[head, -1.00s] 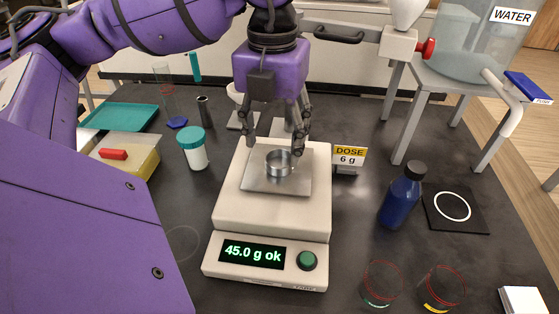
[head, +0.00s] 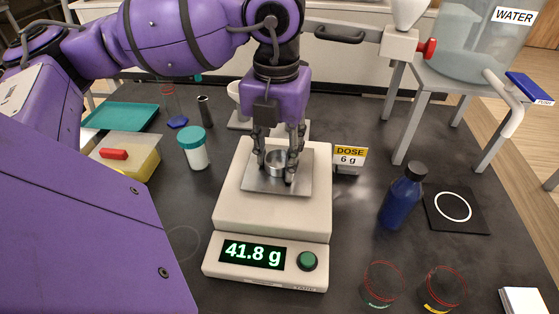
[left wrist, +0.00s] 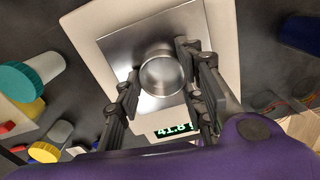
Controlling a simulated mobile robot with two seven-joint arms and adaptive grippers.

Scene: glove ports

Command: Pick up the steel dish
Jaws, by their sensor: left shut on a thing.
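The steel dish (head: 276,163) is a small round cup on the square metal pan (head: 262,184) of the white balance (head: 270,215). The balance display (head: 252,254) reads 41.8 g. My left gripper (head: 277,170) points down over the pan, its fingers on either side of the dish and shut on it. In the left wrist view the dish (left wrist: 162,75) shows from above between the fingers (left wrist: 160,85), and its inside looks empty. I cannot tell whether it is clear of the pan. My right gripper is not in view.
A "DOSE 6 g" sign (head: 349,156) stands right of the balance. A white jar with teal lid (head: 194,150) stands left, a blue bottle (head: 402,197) right. Two glass beakers (head: 381,284) (head: 441,288) stand front right. A black mat with white ring (head: 455,207) lies at right.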

